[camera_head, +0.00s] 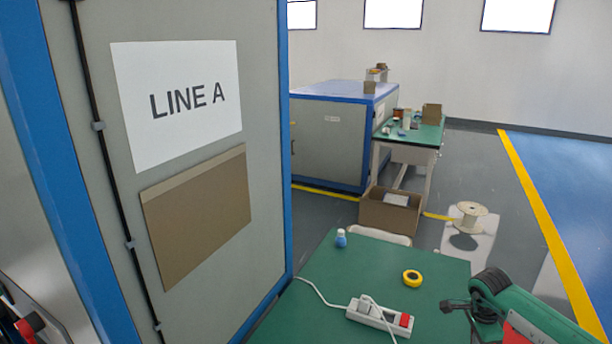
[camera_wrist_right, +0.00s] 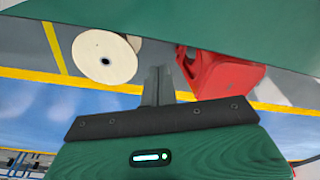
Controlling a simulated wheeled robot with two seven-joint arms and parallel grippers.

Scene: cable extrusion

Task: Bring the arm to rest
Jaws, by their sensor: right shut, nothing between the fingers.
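My right arm shows in the lower right of the head view as green and black links (camera_head: 540,315). My right gripper is clear in the right wrist view (camera_wrist_right: 157,85): its two dark fingers are together, with nothing between them. The floor shows beyond the fingertips, and a green surface (camera_wrist_right: 200,20) crosses the top of that view. I cannot make out the fingers in the head view. My left gripper does not show in either view.
A green table (camera_head: 320,262) holds a white power strip (camera_head: 375,318), yellow tape roll (camera_head: 412,278) and small blue-and-white bottle (camera_head: 341,238). A grey cabinet (camera_head: 225,270) stands left. A cable reel (camera_head: 468,215) lies on the floor. A red object (camera_wrist_right: 215,75) is near the fingers.

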